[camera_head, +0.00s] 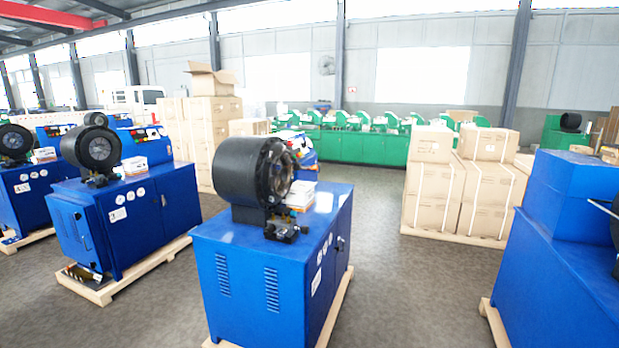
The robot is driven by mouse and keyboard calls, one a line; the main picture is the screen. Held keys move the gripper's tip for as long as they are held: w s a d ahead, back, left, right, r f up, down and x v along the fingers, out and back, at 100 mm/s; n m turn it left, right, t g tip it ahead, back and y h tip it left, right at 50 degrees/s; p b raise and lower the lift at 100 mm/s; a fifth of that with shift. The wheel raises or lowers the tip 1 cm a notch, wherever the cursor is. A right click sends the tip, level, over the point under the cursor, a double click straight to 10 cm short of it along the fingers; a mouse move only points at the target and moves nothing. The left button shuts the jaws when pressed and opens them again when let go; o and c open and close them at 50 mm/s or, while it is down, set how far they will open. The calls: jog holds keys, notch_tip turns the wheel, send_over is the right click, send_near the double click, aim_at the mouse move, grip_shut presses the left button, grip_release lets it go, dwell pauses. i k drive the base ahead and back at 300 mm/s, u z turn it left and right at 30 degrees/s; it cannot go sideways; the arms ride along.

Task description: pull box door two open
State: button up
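A blue crimper cabinet (255,255) stands in the middle foreground with a round black crimping head (243,170) on top. Its right side has door panels (343,237) with a small dark handle; they look shut and are seen at a steep angle. A second blue cabinet (88,228) stands to the left, with a door panel (135,238) on its front that also looks shut. No number shows on any door, so I cannot tell which one is box door two. My gripper is not in view.
A large blue machine (570,260) stands close at the right edge. Strapped cartons (487,190) stand on a pallet behind it, and more cartons (213,125) at back left. Green machines (350,147) line the back. Grey floor (425,290) is open between the middle cabinet and right machine.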

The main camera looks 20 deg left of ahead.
aim_at(303, 175)
jog(key=z, duration=0.2)
jog(key=i, duration=4.7)
jog(key=u, duration=1.3)
jog(key=i, duration=1.05)
jog(key=u, duration=1.6)
jog(key=i, duration=0.55)
jog(key=u, duration=0.3)
